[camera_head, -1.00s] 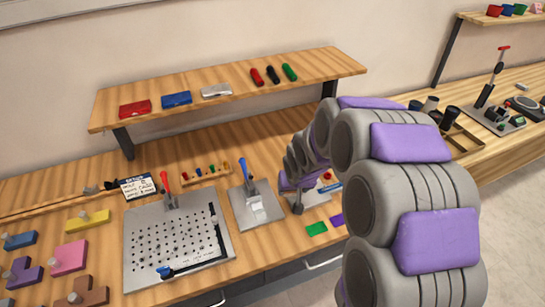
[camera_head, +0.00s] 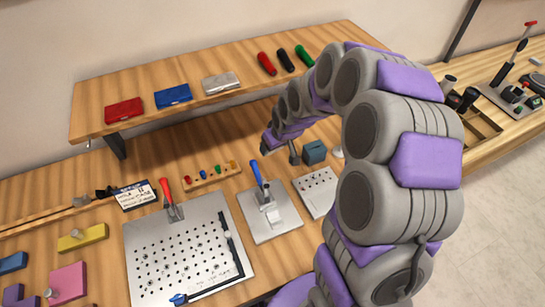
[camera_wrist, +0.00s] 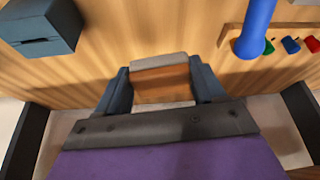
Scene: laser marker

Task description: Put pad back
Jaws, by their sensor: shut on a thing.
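The box also shows at upper left in the wrist view (camera_wrist: 42,28).
A perforated plate (camera_head: 185,240) stands left of the clamp plate (camera_head: 285,217); a smaller holed plate (camera_head: 318,190) stands right. A rack (camera_head: 212,177) of coloured pieces is behind. The shelf (camera_head: 215,95) overhangs the bench. My arm hides the bench's right front.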

